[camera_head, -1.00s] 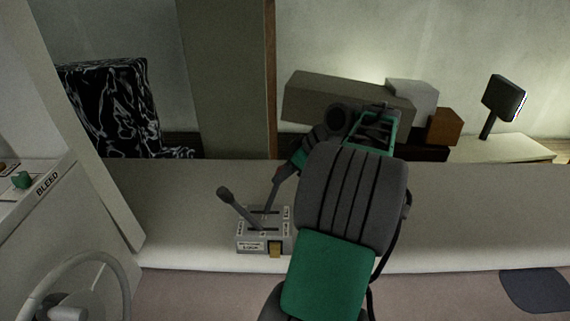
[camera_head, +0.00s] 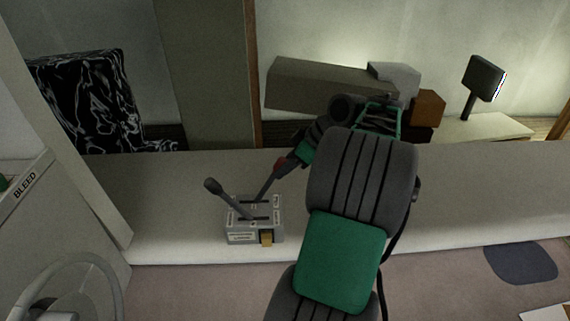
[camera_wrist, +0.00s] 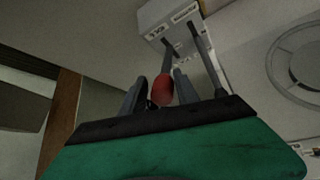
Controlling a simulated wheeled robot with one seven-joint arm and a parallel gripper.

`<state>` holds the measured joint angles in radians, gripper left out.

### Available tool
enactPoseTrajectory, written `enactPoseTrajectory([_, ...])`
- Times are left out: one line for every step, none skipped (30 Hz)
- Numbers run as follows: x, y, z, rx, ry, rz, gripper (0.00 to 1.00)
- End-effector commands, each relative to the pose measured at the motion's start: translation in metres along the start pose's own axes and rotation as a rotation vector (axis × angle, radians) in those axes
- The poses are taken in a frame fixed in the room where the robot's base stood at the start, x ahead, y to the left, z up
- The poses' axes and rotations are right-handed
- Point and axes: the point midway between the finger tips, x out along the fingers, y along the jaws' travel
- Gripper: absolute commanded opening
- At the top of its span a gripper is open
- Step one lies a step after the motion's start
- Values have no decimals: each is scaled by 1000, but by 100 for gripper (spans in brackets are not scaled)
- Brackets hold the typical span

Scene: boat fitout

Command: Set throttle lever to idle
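A pale control box (camera_head: 240,237) stands on the ledge in the head view, and it also shows at the top of the wrist view (camera_wrist: 160,16). It carries two levers. One dark-knobbed lever (camera_head: 222,192) leans left. The other, a red-knobbed lever (camera_head: 267,184), leans right towards my gripper (camera_head: 290,160). I cannot read which one is the throttle. In the wrist view the red knob (camera_wrist: 163,90) sits between the two fingers of my gripper (camera_wrist: 160,88). The fingers stand close on both sides, with a narrow dark gap at the left. I cannot tell if they press on it.
A tan latch-like piece (camera_head: 266,238) is on the box's front. A steering wheel (camera_head: 75,292) is at the lower left, beside a panel marked BLEED (camera_head: 28,190). A grey block (camera_head: 320,85) and a small monitor (camera_head: 487,78) stand behind. The ledge (camera_head: 470,205) is clear at right.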

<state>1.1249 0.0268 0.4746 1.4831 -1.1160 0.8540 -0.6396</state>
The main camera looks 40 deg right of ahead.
Motion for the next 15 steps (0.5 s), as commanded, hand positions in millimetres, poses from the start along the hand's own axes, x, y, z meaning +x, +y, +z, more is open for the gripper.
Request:
enactPoseTrajectory([0, 0, -1, -2, 1, 1, 42])
enactPoseTrajectory([0, 0, -1, -3, 1, 1, 44])
enactPoseTrajectory([0, 0, -2, -4, 2, 1, 48])
enactPoseTrajectory([0, 0, -2, -5, 2, 1, 49])
enactPoseTrajectory([0, 0, -2, -5, 2, 0, 49])
enactPoseTrajectory([0, -1, -3, -6, 2, 0, 49])
enactPoseTrajectory([0, -1, -3, -6, 2, 0, 49])
enactPoseTrajectory([0, -1, -3, -6, 3, 0, 49])
enactPoseTrajectory([0, -1, -3, -6, 3, 1, 49])
enactPoseTrajectory([-1, -1, -3, -7, 3, 1, 49])
enactPoseTrajectory([-2, 0, -3, -7, 3, 1, 49])
enactPoseTrajectory([-4, 0, -4, -7, 3, 1, 49])
enactPoseTrajectory([-8, 0, -4, -6, 4, 2, 49])
enactPoseTrajectory([-12, 0, -3, -5, 3, 3, 49])
enactPoseTrajectory([-19, 1, -4, -5, 4, 4, 49])
